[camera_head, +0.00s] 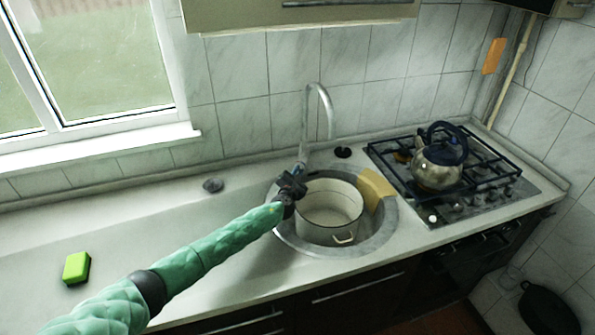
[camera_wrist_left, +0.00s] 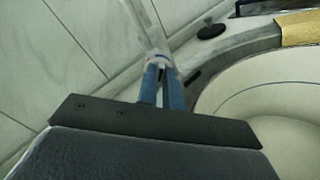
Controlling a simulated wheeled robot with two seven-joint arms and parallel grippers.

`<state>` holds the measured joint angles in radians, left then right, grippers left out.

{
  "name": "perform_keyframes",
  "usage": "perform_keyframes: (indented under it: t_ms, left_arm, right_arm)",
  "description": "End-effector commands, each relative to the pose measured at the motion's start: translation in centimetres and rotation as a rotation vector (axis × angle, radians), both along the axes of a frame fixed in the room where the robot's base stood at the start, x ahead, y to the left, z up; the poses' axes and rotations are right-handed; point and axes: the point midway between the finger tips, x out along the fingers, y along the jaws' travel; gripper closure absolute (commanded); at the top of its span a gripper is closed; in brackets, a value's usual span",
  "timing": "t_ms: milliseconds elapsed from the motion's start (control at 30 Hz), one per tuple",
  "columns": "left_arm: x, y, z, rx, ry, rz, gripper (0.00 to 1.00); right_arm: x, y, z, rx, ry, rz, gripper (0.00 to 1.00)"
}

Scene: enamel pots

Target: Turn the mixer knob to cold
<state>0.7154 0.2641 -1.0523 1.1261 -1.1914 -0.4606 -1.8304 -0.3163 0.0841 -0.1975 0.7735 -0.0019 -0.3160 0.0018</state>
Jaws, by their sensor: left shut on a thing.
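The mixer tap (camera_head: 305,125) is a tall grey gooseneck at the back of the round sink, against the tiled wall. My left gripper (camera_head: 299,169) is at the tap's base. In the left wrist view its blue fingers (camera_wrist_left: 163,86) are close together at the grey tap body (camera_wrist_left: 158,48), shut on the mixer knob. The knob itself is mostly hidden by the fingers, so its turn angle cannot be told. My right gripper is not in view.
A cream enamel pot (camera_head: 330,212) stands in the sink (camera_head: 372,243), just right of my left gripper. A yellow cloth (camera_head: 376,188) lies at the sink's right rim. A kettle (camera_head: 438,167) stands on the hob. A green sponge (camera_head: 76,267) lies on the left counter.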

Motion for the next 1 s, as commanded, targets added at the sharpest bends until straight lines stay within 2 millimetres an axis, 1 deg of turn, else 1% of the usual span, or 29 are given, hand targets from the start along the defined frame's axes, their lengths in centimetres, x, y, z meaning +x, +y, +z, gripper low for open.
perform_keyframes:
  t_ms: [233, 633, 667, 700, 767, 1000]
  left_arm:
    - [0.00, -0.16, 0.11, 0.044, -0.014, -0.001, 1.00]
    - [-0.01, -0.19, 0.07, 0.048, -0.016, -0.001, 1.00]
    - [-0.02, -0.20, 0.07, 0.048, -0.016, -0.001, 0.88]
    - [-0.02, -0.19, 0.07, 0.048, -0.016, -0.001, 0.80]
    - [-0.02, -0.17, 0.06, 0.048, -0.016, -0.001, 0.70]
    - [-0.02, -0.11, -0.01, 0.048, -0.015, -0.001, 0.70]
  right_arm:
    - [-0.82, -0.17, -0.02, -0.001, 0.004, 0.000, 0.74]
    - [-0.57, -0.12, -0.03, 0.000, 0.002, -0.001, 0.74]
    - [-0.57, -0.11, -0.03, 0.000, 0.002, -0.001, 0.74]
    - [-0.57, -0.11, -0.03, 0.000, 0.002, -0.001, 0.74]
    - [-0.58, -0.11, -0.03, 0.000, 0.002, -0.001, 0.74]
    - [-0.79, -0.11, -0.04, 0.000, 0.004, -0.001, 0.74]
